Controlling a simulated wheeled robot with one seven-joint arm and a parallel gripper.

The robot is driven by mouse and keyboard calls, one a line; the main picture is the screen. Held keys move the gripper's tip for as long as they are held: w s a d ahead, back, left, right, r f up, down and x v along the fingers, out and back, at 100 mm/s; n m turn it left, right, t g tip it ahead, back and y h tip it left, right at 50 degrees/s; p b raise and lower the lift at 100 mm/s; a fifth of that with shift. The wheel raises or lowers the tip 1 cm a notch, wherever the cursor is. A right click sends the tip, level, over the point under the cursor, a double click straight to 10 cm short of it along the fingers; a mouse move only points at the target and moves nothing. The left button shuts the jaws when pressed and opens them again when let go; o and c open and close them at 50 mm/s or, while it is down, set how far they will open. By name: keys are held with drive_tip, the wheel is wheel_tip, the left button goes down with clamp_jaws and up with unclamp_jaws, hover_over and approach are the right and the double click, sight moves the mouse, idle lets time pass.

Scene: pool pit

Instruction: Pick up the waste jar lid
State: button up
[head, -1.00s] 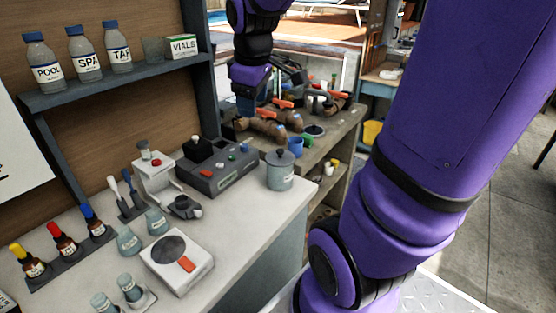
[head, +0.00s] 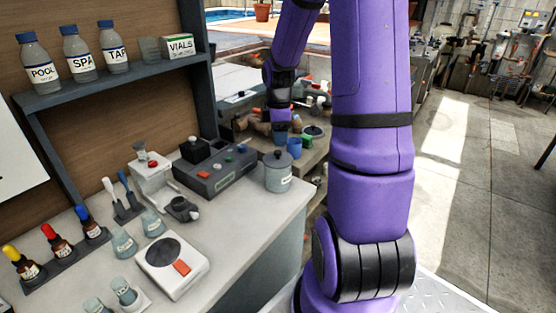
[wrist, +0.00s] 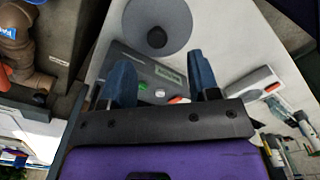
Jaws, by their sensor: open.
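The waste jar (head: 278,179) is a grey-blue labelled jar near the counter's far right corner. Its dark grey lid (head: 279,157) with a small knob sits on top. In the wrist view the lid (wrist: 145,22) is a round grey disc with a dark knob, above and beyond the fingertips. My gripper (wrist: 162,75) is open, its two blue fingers apart with nothing between them. In the head view my gripper (head: 280,132) hangs above and behind the jar, apart from the lid. Its fingers are small and partly unclear there.
A dark grey instrument (head: 216,170) stands just left of the jar. A white device with a round plate (head: 172,265), beakers and dropper bottles stand nearer on the counter (head: 232,237). A shelf (head: 120,80) with bottles is at left.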

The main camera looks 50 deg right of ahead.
sight(278, 151)
drive_tip(key=shift+w+f, duration=0.2)
drive_tip(key=shift+f, duration=3.15)
drive_tip(key=c, duration=1)
